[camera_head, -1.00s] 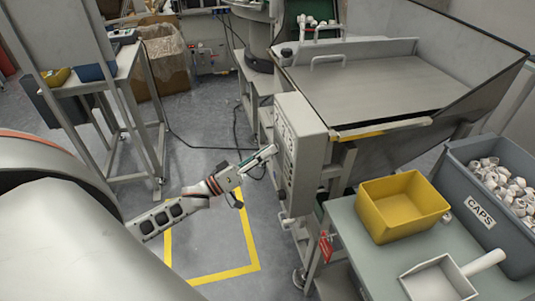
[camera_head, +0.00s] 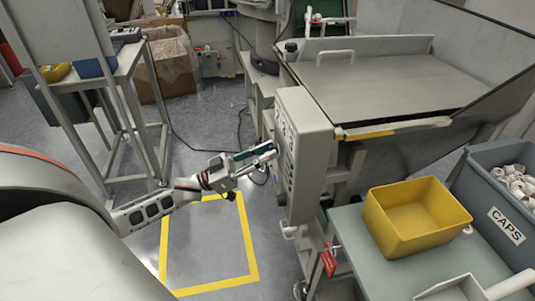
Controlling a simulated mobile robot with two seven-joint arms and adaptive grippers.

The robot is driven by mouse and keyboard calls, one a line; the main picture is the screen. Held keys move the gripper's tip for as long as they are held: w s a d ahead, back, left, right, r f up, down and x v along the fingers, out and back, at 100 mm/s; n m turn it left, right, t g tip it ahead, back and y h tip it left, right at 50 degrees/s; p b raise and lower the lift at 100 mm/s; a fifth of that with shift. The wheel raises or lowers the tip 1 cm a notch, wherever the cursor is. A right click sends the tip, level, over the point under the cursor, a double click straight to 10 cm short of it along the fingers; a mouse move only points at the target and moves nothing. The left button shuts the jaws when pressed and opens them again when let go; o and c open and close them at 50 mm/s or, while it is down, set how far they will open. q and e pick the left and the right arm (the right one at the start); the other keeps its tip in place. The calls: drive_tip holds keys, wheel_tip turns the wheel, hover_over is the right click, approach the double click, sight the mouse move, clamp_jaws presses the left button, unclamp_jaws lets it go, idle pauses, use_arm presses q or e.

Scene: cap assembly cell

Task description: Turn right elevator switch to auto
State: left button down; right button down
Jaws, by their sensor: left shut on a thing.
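The grey control box (camera_head: 306,150) is fixed to the front of the hopper machine, with a row of switches on its left-facing panel (camera_head: 284,158). The panel shows at a steep angle, so the switch positions cannot be read. My left gripper (camera_head: 272,153) reaches in from the left with its fingertips at the panel. It is shut on a switch there, which the fingers largely hide. I cannot tell which switch it is. My right gripper does not show.
The hopper machine (camera_head: 400,85) stands behind the box. A yellow bin (camera_head: 415,215) and a grey scoop (camera_head: 450,290) are on the bench at lower right, beside the caps crate (camera_head: 480,205). Yellow tape (camera_head: 215,284) marks open floor. A frame table (camera_head: 125,62) stands at left.

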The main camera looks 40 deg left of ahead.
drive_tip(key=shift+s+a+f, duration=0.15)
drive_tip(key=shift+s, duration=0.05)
use_arm(q)
drive_tip(key=c, duration=1.8)
unclamp_jaws()
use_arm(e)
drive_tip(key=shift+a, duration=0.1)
use_arm(q)
drive_tip(key=v, duration=1.2)
drive_tip(key=shift+a, duration=0.1)
